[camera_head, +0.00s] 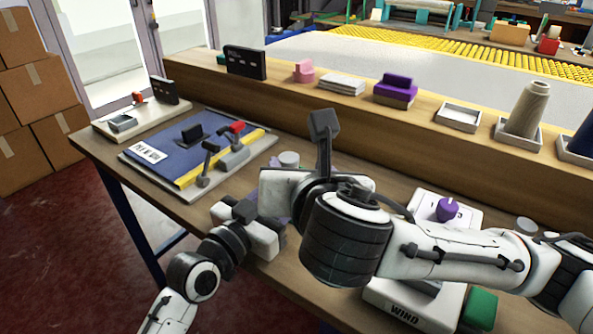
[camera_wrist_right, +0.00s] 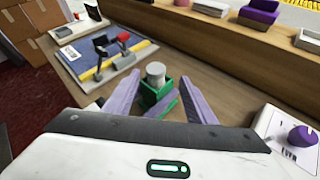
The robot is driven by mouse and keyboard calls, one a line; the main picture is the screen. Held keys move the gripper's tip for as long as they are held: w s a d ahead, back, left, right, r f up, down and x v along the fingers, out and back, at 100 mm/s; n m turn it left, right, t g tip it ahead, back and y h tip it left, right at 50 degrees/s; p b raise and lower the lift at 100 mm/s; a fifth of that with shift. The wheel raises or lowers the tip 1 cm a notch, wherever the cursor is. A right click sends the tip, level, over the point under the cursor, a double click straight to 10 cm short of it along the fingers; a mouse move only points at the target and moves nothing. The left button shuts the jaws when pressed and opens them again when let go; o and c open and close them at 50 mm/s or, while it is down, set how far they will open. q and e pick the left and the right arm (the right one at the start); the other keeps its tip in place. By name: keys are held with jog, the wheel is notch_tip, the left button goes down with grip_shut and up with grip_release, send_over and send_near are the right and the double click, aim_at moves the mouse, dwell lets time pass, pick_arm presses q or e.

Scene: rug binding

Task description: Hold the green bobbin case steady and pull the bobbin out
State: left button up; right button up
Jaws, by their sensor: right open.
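The green bobbin case (camera_wrist_right: 147,93) stands on the table in the right wrist view, with the grey bobbin (camera_wrist_right: 156,72) showing above it. In the head view the bobbin's grey top (camera_head: 288,159) shows just behind my right gripper (camera_head: 290,183), and the case is hidden. My right gripper (camera_wrist_right: 163,93) is open, its lilac fingers on either side of the case and bobbin, apart from the bobbin. A lilac bar, seemingly a finger of my left gripper, lies against the near side of the case. My left gripper (camera_head: 262,212) is low beside it, its fingertips mostly hidden.
A white winder (camera_head: 410,312) marked WIND, with a purple knob (camera_head: 447,209), stands at right, a green block (camera_head: 480,309) beside it. A blue mat board (camera_head: 165,150) with clamps lies at left. A raised wooden shelf (camera_head: 290,95) with cones and trays runs behind.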

aim_at(286, 153)
jog(key=w+f, duration=0.1)
jog(key=w, duration=0.2)
jog(key=w+a+f+n, duration=0.1)
jog(key=w, duration=0.2)
jog(key=w+a+f+n, duration=0.1)
jog(key=w, duration=0.3)
jog(key=shift+a+f+t+y, duration=0.1)
jog(key=shift+f+t+y, duration=0.2)
jog(key=shift+f, duration=0.1)
jog(key=c, duration=1.2)
jog(key=shift+o, duration=0.2)
jog(key=shift+r, duration=0.1)
jog(key=shift+r, duration=4.15)
